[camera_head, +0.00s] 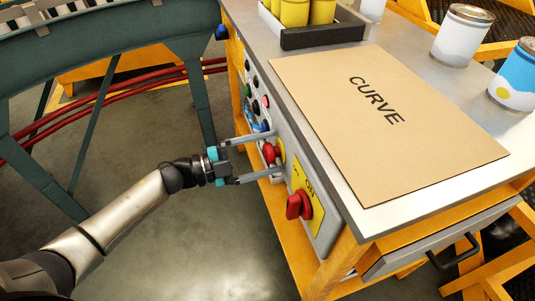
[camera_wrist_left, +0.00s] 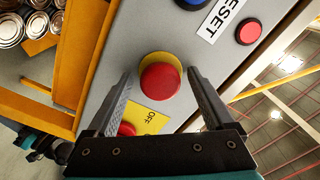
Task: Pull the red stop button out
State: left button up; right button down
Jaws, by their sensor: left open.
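The red stop button (camera_head: 269,153) sits on a yellow round base on the grey control panel (camera_head: 319,236) at the side of the workbench. It also shows in the left wrist view (camera_wrist_left: 160,81), in the gap between the fingers. My left gripper (camera_head: 267,154) is open, with one finger on each side of the button. The wrist view shows a gap between each finger and the button. Whether the fingertips touch the panel I cannot tell. My right gripper is in neither view.
Below the button is a red rotary switch (camera_head: 299,206) on a yellow plate. A blue button (camera_wrist_left: 191,3) and a smaller red button (camera_wrist_left: 248,31) are close by. The benchtop holds a CURVE board (camera_head: 385,125), cans (camera_head: 463,36) and a dark tray (camera_head: 322,35). A conveyor (camera_head: 100,42) stands left.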

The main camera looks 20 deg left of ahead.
pick_arm(q)
jog(key=shift+w+d, duration=0.15)
jog(key=shift+d, duration=0.1)
grip_shut()
dwell(0.6)
